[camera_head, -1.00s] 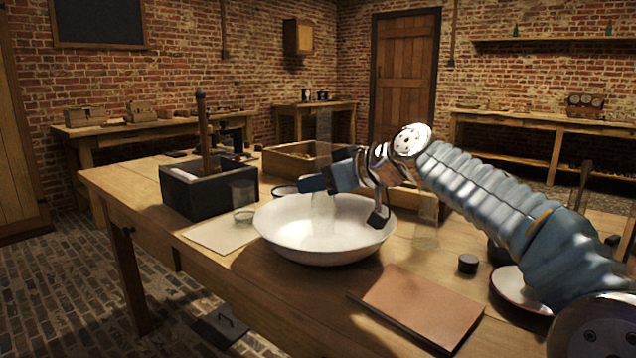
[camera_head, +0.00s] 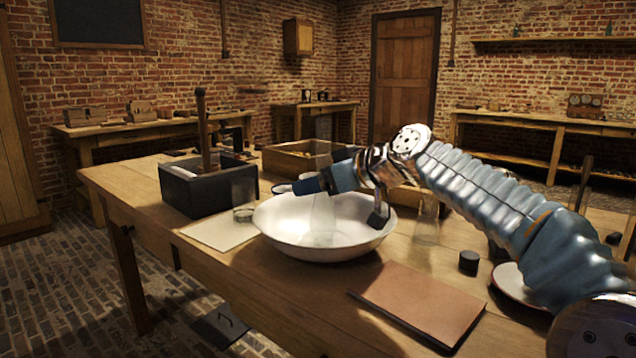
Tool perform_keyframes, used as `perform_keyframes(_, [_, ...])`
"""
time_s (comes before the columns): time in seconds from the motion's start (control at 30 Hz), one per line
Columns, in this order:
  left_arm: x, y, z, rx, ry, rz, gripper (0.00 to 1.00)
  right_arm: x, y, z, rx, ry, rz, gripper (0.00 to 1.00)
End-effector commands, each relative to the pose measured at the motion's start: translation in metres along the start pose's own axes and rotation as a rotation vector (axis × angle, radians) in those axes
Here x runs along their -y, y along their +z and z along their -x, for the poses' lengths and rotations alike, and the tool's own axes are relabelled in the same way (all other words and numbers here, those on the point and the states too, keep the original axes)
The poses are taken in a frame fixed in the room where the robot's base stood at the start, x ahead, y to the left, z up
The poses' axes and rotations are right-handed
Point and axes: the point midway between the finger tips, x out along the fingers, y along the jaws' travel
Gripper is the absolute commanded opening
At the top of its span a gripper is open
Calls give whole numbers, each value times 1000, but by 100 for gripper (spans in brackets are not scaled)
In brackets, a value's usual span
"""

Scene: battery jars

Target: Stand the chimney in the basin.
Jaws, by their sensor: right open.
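The clear glass chimney (camera_head: 322,212) is upright in the white basin (camera_head: 285,236), and its lower end appears to reach the basin floor. Its thin upper part shows faintly above my gripper. My right gripper (camera_head: 318,183) is over the basin at the chimney's mid-height, with its dark blue fingertips pointing left. It is open, at or around the glass; contact cannot be made out. The gripper hides the chimney's middle. My left gripper is not in view.
A black box (camera_head: 205,192) with an upright wooden handle stands left of the basin. A small glass (camera_head: 243,200), a pale sheet (camera_head: 218,233) and another clear glass (camera_head: 428,222) are nearby. A brown board (camera_head: 420,303) lies in front, beside a small black cylinder (camera_head: 468,263).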

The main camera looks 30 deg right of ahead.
Motion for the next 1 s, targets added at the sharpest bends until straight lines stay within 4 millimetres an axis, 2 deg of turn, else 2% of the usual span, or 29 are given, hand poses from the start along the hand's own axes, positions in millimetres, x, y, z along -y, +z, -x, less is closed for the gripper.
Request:
perform_keyframes(0.1, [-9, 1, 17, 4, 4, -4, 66, 0, -17, 7, -1, 0, 0, 65])
perform_keyframes(0.17, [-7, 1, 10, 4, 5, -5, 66, -1, -10, 19, -3, 2, 0, 65])
perform_keyframes(0.4, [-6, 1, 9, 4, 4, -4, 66, 0, -10, 80, -4, 2, 1, 65])
perform_keyframes(0.6, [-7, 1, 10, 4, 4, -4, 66, 0, -10, 114, -3, 1, 1, 65])
perform_keyframes(0.73, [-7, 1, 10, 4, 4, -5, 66, 0, -10, 123, -1, 1, 1, 65])
perform_keyframes(1.0, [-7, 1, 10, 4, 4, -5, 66, 0, -9, 124, 0, 0, 0, 65])
